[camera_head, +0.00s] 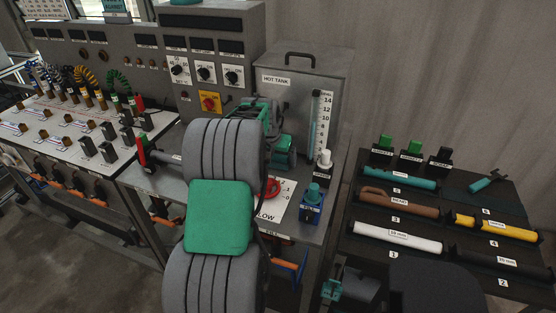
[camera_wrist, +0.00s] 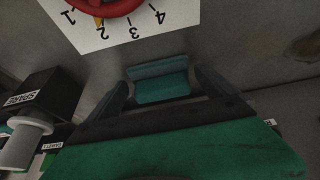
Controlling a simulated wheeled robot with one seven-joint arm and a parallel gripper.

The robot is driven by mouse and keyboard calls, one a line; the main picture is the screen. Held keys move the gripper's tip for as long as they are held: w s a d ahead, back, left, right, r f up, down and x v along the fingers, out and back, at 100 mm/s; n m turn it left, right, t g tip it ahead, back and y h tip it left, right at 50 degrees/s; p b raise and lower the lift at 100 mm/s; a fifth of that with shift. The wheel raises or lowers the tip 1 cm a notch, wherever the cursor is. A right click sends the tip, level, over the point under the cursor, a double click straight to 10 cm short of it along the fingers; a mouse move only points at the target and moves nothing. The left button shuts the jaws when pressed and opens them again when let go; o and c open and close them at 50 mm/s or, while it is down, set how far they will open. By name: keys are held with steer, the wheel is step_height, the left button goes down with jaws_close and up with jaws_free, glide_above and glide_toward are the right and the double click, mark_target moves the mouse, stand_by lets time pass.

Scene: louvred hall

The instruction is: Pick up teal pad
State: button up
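A small teal block, which I take for the teal pad (camera_wrist: 160,88), lies on the grey desk top in the wrist view. It has a raised back edge and a flatter front face. My gripper (camera_wrist: 162,74) is above it, with one dark finger on each side. The fingers are apart and seem to straddle the pad, with a thin gap at the right; contact at the left is unclear. In the head view my forearm covers much of this area. Teal shows beyond it, but I cannot tell pad from gripper there.
A red valve handle (camera_head: 270,188) stands close to the pad. The SPARE stand with a white knob (camera_head: 324,160) and the blue FILL stand (camera_head: 311,211) are to the right. The HOT TANK (camera_head: 285,92) rises behind. A dark rack of tools (camera_head: 460,212) stands further right.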

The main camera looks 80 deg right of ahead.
steer(key=c, duration=1.1)
steer(key=shift+c, duration=0.2)
steer(key=shift+a+r, duration=0.2)
steer(key=shift+r, duration=0.05)
steer(key=a+r+b, duration=0.1)
steer(key=a+r, duration=0.1)
steer(key=a, duration=0.2)
steer(key=w+a+r, duration=0.1)
steer(key=a+r, duration=0.2)
steer(key=a, duration=0.2)
steer(key=a+r+b, duration=0.1)
steer(key=a+r, duration=0.1)
steer(key=a, duration=0.2)
steer(key=shift+w+a+r+b, duration=0.15)
steer(key=shift+a+r+b, duration=0.1)
steer(key=shift+a+b, duration=0.1)
